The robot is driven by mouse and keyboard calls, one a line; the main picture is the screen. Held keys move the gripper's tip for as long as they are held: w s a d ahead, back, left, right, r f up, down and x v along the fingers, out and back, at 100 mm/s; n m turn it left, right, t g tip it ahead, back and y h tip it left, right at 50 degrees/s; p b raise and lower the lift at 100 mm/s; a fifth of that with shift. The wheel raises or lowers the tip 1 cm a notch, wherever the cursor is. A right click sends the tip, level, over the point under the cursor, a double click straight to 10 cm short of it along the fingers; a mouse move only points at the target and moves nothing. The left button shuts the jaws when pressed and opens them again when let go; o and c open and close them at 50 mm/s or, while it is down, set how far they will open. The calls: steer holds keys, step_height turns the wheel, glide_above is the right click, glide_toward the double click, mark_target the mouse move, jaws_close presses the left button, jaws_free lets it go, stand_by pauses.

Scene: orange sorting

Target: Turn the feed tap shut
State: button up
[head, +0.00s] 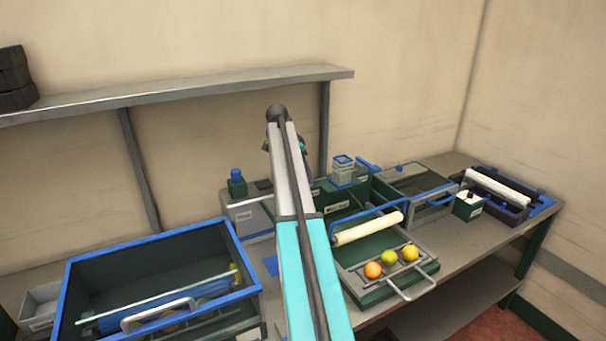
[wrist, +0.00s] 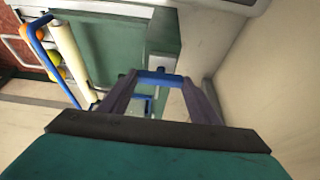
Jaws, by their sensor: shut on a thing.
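In the wrist view, my gripper (wrist: 158,79) has its two dark purple fingers closed on the ends of a short blue bar, the handle of the feed tap (wrist: 158,76). A grey stem shows just beyond the bar, beside a green housing. In the head view, my own arm covers the tap and nearly all of my gripper; only a small purple part of it (head: 301,146) shows beside the arm. How far the tap is turned cannot be told.
A roller tray (head: 365,290) with an orange, a yellow and a green-yellow fruit lies right of my arm. A large blue-rimmed bin (head: 72,290) stands at left. A grey wall shelf (head: 190,90) runs behind. A blue-capped bottle (head: 237,184) stands near the wall.

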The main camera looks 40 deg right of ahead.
steer(key=o, duration=1)
steer(key=shift+o, duration=0.2)
steer(key=shift+r, duration=0.1)
steer(key=b+v, duration=0.3)
steer(key=v, duration=1)
steer(key=shift+a+r, duration=0.2)
steer(key=shift+r, duration=0.05)
